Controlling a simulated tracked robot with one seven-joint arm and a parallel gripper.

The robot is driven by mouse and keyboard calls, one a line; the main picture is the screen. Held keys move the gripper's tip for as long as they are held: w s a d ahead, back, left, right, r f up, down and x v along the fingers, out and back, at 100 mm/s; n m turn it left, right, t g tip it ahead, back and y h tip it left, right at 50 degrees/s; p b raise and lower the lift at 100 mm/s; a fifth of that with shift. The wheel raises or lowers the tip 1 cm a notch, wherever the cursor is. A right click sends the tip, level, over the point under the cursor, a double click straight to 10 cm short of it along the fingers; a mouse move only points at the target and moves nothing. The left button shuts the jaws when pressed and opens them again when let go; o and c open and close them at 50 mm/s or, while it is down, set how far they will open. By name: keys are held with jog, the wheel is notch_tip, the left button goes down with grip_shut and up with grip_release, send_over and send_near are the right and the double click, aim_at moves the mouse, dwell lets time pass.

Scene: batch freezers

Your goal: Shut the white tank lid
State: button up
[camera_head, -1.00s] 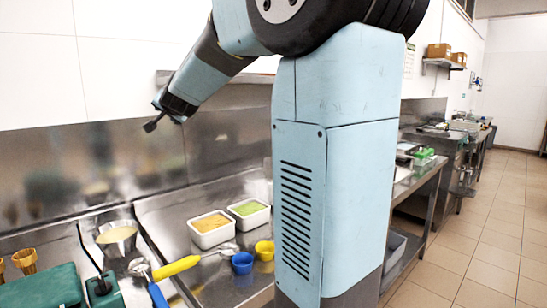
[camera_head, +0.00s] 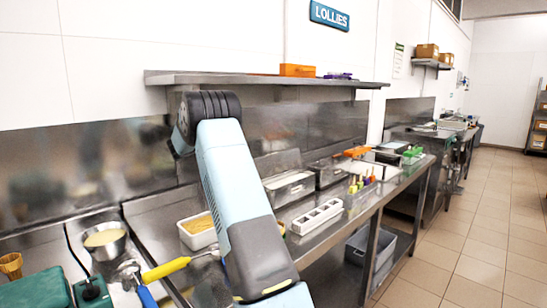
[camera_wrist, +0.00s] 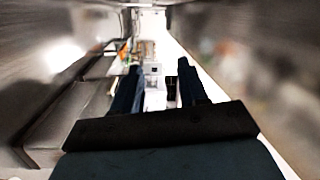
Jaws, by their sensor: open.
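Behind my arm in the head view, a steel tank (camera_head: 290,188) is set into the counter with pale contents showing. What looks like its raised steel lid (camera_head: 277,162) stands against the back wall. I cannot tell for sure that this is the white tank lid. My gripper does not show in the head view, where my arm covers part of the counter. In the wrist view my gripper (camera_wrist: 157,78) is open, with two dark fingers apart and nothing clearly between them. The lid is not recognisable in the wrist view, which is partly blurred.
A white moulded tray (camera_head: 316,216) sits near the counter's front edge, with small coloured pieces (camera_head: 362,184) beyond it. A white tub (camera_head: 198,230) and a steel bowl (camera_head: 104,240) stand to the left. A wall shelf (camera_head: 220,78) overhangs the counter. The tiled aisle at right is clear.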

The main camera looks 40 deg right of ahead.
aim_at(273, 155)
jog(key=s+d+f+m+g+y, duration=0.1)
jog(key=s+d+f+m+g, duration=0.4)
jog(key=d+f+m+g, duration=0.45)
jog(key=s+d+n, duration=0.1)
jog(key=d, duration=0.2)
jog(key=s+d+f, duration=0.1)
jog(key=s+d, duration=0.1)
jog(key=d, duration=0.2)
jog(key=s+d+n, duration=0.1)
jog(key=d, duration=0.3)
jog(key=shift+s+d+f+n, duration=0.1)
jog(key=shift+s+f+n, duration=0.1)
jog(key=shift+n, duration=0.15)
jog(key=shift+c, duration=0.2)
grip_shut()
